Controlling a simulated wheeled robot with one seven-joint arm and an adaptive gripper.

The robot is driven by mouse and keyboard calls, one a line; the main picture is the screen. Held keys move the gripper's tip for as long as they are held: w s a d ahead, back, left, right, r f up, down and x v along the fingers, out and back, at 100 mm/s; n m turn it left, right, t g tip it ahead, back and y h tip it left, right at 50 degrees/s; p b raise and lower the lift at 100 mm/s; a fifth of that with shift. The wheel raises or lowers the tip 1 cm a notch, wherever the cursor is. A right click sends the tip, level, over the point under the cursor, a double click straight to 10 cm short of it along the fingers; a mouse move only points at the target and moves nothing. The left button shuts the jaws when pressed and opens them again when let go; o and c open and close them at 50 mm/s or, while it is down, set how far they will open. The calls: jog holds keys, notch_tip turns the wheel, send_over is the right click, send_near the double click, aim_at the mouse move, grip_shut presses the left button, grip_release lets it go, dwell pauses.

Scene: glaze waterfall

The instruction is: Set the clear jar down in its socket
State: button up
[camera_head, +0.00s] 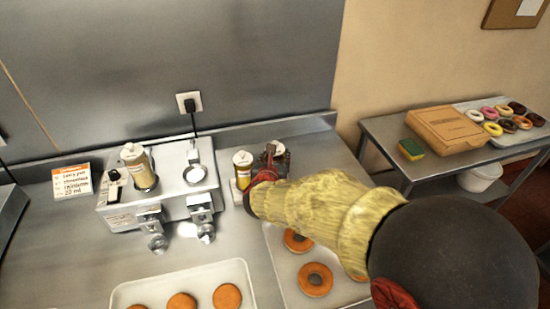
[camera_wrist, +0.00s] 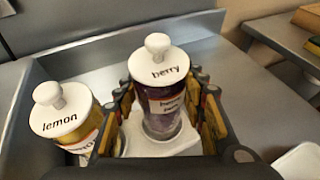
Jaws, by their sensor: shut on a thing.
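The see-through jar labelled "berry" (camera_wrist: 162,108) has a white knobbed lid and some purple content. In the wrist view my gripper (camera_wrist: 164,88) has a finger on each side of it and is shut on it. The jar looks upright, low over or on a white holder (camera_wrist: 180,144); I cannot tell whether its base touches. In the head view my gripper (camera_head: 268,165) hides most of this jar; its lid (camera_head: 279,146) shows. The steel dispenser (camera_head: 125,218) has a jar in its left socket (camera_head: 138,164) and an open round right socket (camera_head: 195,174).
A yellow "lemon" jar (camera_head: 242,170) stands close left of my gripper. Doughnut trays (camera_head: 245,266) lie in front. A label card (camera_head: 71,181) stands left of the dispenser. A side table (camera_head: 382,130) at right holds a box (camera_head: 445,130) and a sponge (camera_head: 411,149).

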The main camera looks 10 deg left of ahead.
jog(key=shift+f+b, duration=0.65)
dwell(1.2)
jog(key=o, duration=1.2)
jog(key=shift+c, duration=0.2)
jog(key=o, duration=0.4)
jog(key=shift+o, duration=0.3)
jog(key=shift+f, duration=0.1)
jog(key=v, duration=1.2)
